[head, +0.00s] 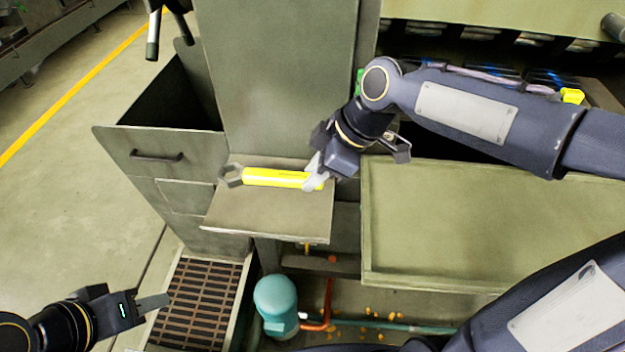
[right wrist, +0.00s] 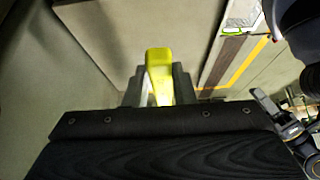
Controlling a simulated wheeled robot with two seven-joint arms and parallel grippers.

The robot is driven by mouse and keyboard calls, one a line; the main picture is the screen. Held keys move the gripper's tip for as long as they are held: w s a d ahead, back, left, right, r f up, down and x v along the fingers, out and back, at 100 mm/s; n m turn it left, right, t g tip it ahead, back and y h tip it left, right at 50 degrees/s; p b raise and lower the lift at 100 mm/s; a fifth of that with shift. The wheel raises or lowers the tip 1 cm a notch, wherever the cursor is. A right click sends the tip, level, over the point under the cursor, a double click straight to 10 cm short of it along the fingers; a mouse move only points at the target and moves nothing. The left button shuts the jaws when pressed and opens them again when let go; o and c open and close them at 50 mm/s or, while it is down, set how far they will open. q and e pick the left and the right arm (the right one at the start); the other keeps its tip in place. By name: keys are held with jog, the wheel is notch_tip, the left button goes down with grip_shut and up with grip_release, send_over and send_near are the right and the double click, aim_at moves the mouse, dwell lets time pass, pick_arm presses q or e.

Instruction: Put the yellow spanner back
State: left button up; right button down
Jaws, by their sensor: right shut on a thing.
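The yellow spanner (head: 272,178) lies roughly level over the small grey shelf (head: 262,222), with its grey ring-like end (head: 231,176) to the left. My right gripper (head: 317,174) is shut on the spanner's right end; that end is partly hidden by the fingers. I cannot tell whether the spanner touches the shelf. In the right wrist view the yellow handle (right wrist: 159,75) stands between the two fingers. My left gripper (head: 152,302) is low at the left, far from the spanner, with nothing visible in it; its fingers are seen edge-on.
An open grey drawer (head: 150,155) with a dark handle juts out left of the shelf. A green-grey tray (head: 470,225) stands to the right. A tall grey panel (head: 278,75) rises behind the shelf. A brown grate (head: 195,305) and a teal motor (head: 277,305) are below.

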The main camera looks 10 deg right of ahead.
aim_at(303, 195)
jog(key=shift+w+f, duration=0.55)
jog(key=shift+f, duration=0.05)
jog(key=f, duration=0.3)
jog(key=shift+w+f, duration=0.15)
jog(key=shift+w, duration=0.25)
jog(key=shift+f, duration=0.35)
jog(key=shift+f, duration=0.1)
jog(key=c, duration=1.2)
grip_release()
jog(key=v, duration=1.2)
